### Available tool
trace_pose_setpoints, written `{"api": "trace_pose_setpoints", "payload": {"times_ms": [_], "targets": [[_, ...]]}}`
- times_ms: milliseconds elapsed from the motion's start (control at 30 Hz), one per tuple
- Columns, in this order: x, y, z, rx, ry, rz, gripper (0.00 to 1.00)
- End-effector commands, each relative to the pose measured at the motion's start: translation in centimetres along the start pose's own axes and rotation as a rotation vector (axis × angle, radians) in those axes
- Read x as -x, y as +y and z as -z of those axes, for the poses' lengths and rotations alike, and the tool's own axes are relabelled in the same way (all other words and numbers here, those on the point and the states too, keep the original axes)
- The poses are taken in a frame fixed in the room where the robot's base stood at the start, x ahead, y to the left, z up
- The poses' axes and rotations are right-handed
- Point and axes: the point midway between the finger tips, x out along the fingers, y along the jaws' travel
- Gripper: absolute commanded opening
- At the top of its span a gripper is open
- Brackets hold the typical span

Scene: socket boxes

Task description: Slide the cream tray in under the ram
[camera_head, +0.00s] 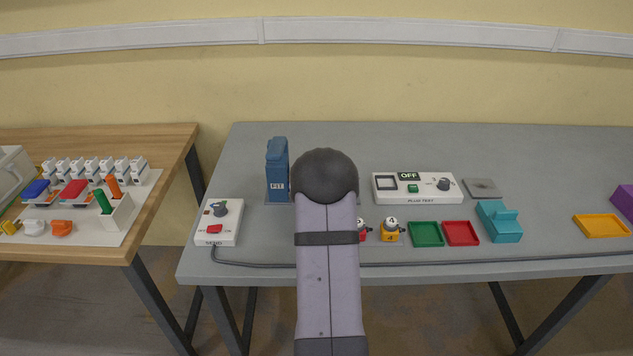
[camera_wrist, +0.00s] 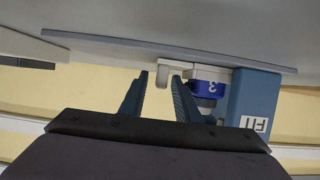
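The blue press marked FIT (camera_head: 277,172) stands upright on the grey table, left of my arm in the head view. It also shows upside down at the right of the wrist view (camera_wrist: 254,100). The cream tray (camera_wrist: 206,73) shows beside the press in the wrist view, with a blue piece marked 3 (camera_wrist: 208,88) on it. A cream upright grip (camera_wrist: 163,76) stands at the tray's near end. My gripper (camera_wrist: 159,78) is open, its fingers on either side of the grip; contact is unclear. My arm hides the tray in the head view. The ram is not clearly visible.
A white SEND box (camera_head: 218,222) stands left of the press. A white PLUG TEST box (camera_head: 415,188), green tray (camera_head: 426,234), red tray (camera_head: 461,233) and teal block (camera_head: 499,222) lie to the right. A cable (camera_head: 255,264) runs along the table's front.

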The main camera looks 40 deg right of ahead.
Motion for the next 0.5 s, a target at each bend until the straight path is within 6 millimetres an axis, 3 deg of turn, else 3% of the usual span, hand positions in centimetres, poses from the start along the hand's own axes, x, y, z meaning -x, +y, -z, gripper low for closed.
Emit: {"api": "trace_pose_setpoints", "payload": {"times_ms": [133,267,500], "targets": [[0.01,0.00,-0.03,0.000,-0.001,0.000,0.30],[0.02,-0.01,-0.04,0.000,-0.001,0.000,0.01],[0.00,-0.45,-0.06,0.001,0.000,0.002,0.00]]}}
